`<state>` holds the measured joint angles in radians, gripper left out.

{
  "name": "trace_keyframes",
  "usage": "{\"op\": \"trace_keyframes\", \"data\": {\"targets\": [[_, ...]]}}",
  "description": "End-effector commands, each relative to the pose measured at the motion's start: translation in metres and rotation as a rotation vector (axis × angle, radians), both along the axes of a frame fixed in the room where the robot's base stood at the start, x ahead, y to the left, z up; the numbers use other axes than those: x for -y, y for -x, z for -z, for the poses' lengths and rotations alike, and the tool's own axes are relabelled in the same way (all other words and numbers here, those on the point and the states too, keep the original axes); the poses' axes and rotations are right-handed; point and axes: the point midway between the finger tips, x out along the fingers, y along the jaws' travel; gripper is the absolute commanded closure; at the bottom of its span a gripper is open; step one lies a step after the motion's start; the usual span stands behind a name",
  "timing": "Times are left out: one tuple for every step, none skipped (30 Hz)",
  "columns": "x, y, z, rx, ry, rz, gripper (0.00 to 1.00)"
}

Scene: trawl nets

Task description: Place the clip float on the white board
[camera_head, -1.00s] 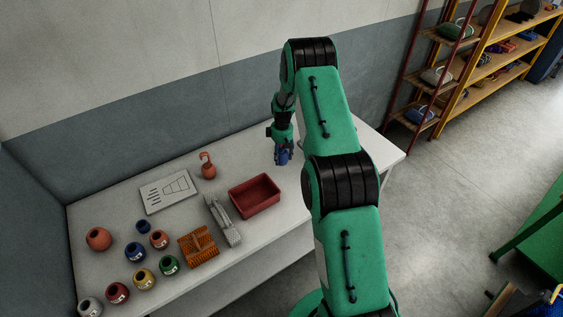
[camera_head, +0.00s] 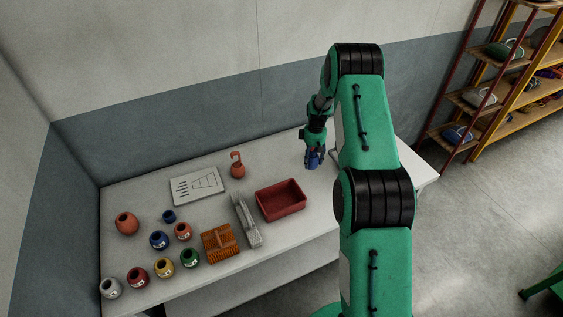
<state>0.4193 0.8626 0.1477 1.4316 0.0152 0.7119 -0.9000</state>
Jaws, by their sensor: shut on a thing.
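The white board (camera_head: 196,186), marked with dark lines and a net-like outline, lies flat on the table near the wall. An orange float with a hook-shaped clip (camera_head: 237,168) stands upright on the table just right of the board, apart from it. My gripper (camera_head: 313,162) points down near the back of the table, right of the hooked float and beyond the red tray. It is shut on a small dark blue thing (camera_head: 314,158). This thing is too small and partly covered to identify, and I cannot tell whether it touches the table.
A red tray (camera_head: 281,207), a grey netting bundle (camera_head: 248,222) and an orange slatted piece (camera_head: 220,244) lie on the white table (camera_head: 215,285). Several round coloured pots, including an orange one (camera_head: 127,223), stand at the left. A shelf rack (camera_head: 490,95) is at right.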

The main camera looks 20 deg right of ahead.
Motion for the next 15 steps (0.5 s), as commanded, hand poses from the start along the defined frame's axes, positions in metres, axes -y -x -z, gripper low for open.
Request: {"op": "trace_keyframes", "data": {"targets": [[0.0, 0.0, 0.0, 0.0, 0.0, 0.0, 0.73], [0.0, 0.0, 0.0, 0.0, 0.0, 0.0, 0.73], [0.0, 0.0, 0.0, 0.0, 0.0, 0.0, 0.73], [0.0, 0.0, 0.0, 0.0, 0.0, 0.0, 0.73], [-0.001, 0.0, 0.0, 0.0, 0.0, 0.0, 0.73], [-0.001, -0.001, 0.0, 0.0, 0.0, -0.001, 0.73], [-0.003, -0.001, 0.0, 0.0, 0.0, -0.001, 0.73], [-0.004, -0.002, 0.0, 0.0, 0.0, -0.002, 0.73], [-0.007, -0.003, 0.0, 0.0, 0.0, -0.003, 0.73], [-0.011, -0.004, 0.001, 0.0, 0.0, -0.004, 0.73], [-0.014, -0.005, 0.001, 0.0, 0.0, -0.005, 0.73], [-0.02, -0.007, 0.001, 0.0, 0.0, -0.007, 0.73], [-0.026, -0.009, 0.002, 0.0, 0.0, -0.008, 0.73], [-0.031, -0.011, 0.002, 0.0, 0.0, -0.009, 0.73], [-0.04, -0.013, 0.003, 0.0, 0.0, -0.012, 0.73]]}}
